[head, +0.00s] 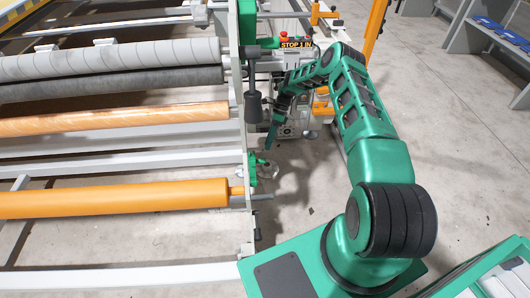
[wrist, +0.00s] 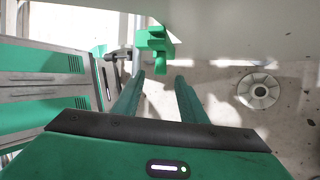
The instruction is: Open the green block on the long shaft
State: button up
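A green block (wrist: 155,42) with a stepped, notched outline shows at the top centre of the wrist view, just beyond my fingertips. A thin grey rod (wrist: 137,28) runs beside it. Whether the block is open or closed is unclear. In the head view, a green fitting (head: 252,168) sits on the machine's end frame near my gripper; I cannot tell if it is the same block. My gripper (wrist: 160,77) has its two green fingers apart with nothing between them. In the head view my gripper (head: 271,135) points down beside the end frame, partly hidden.
An orange roller (head: 115,198), a wood-toned roller (head: 115,119) and grey rollers (head: 110,60) extend left from the end frame. A black hanging handle (head: 254,105) is close to my arm. A round pale disc (wrist: 258,90) lies right of my fingers.

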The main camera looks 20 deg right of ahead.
jog(key=shift+v, duration=1)
jog(key=shift+a+n, duration=0.1)
jog(key=shift+n, duration=0.2)
grip_shut()
jog(key=w+a+n+t+h, duration=0.1)
jog(key=w+n+h, duration=0.15)
jog(key=n, duration=0.75)
jog(key=w+a+n+t+h, duration=0.1)
jog(key=n+h, duration=0.2)
jog(key=n, duration=0.7)
jog(key=s+a+f, duration=0.1)
jog(key=s+f, duration=0.4)
jog(key=f, duration=0.3)
jog(key=shift+a+f, duration=0.25)
jog(key=shift+f, duration=0.05)
